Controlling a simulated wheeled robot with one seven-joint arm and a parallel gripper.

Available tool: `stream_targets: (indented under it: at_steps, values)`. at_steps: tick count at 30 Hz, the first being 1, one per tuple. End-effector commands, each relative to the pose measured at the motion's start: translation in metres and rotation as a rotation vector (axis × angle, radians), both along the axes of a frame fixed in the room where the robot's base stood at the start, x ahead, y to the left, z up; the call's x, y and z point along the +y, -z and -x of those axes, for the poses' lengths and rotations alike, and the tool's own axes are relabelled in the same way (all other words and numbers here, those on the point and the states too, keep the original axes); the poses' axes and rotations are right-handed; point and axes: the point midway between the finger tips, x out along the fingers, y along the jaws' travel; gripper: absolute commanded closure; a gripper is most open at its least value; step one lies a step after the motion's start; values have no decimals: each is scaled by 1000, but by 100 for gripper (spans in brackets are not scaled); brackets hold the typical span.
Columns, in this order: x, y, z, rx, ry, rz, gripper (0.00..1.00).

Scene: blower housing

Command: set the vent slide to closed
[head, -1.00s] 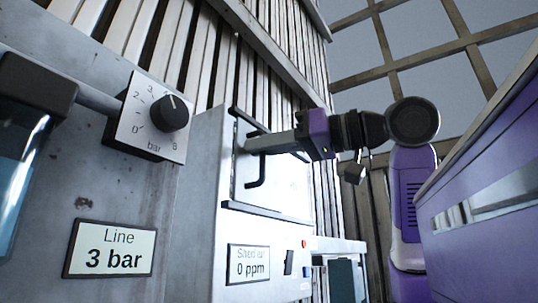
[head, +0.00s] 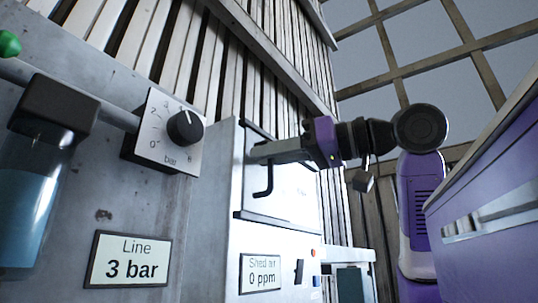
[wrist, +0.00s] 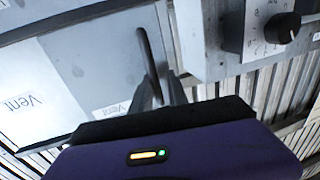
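The vent slide is a light panel (wrist: 75,80) marked "Vent" in the wrist view, with a black bar handle (wrist: 149,55). In the head view the panel (head: 296,190) sits on the front of a pale box, between dark rails at top and bottom. The lower part of the handle (head: 263,185) shows below my gripper (head: 255,154). My gripper reaches in from the right, with its fingertips at the handle. In the wrist view the fingers (wrist: 160,88) lie on either side of the handle. Whether they press on it is unclear. The finger hides the handle's upper part in the head view.
Left of the box are a pressure dial (head: 186,128), a "Line 3 bar" sign (head: 130,259) and a dark-capped cylinder (head: 30,195). A "Shed air 0 ppm" sign (head: 260,274) is below the panel. A purple cabinet (head: 490,200) stands at the right.

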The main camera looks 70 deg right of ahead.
Motion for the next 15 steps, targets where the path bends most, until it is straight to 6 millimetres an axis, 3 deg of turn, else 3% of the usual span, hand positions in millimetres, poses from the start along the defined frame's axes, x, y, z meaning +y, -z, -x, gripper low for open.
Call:
stream_targets:
  at_steps: [15]
  values:
    - [3,1,69,-2,0,1,81]
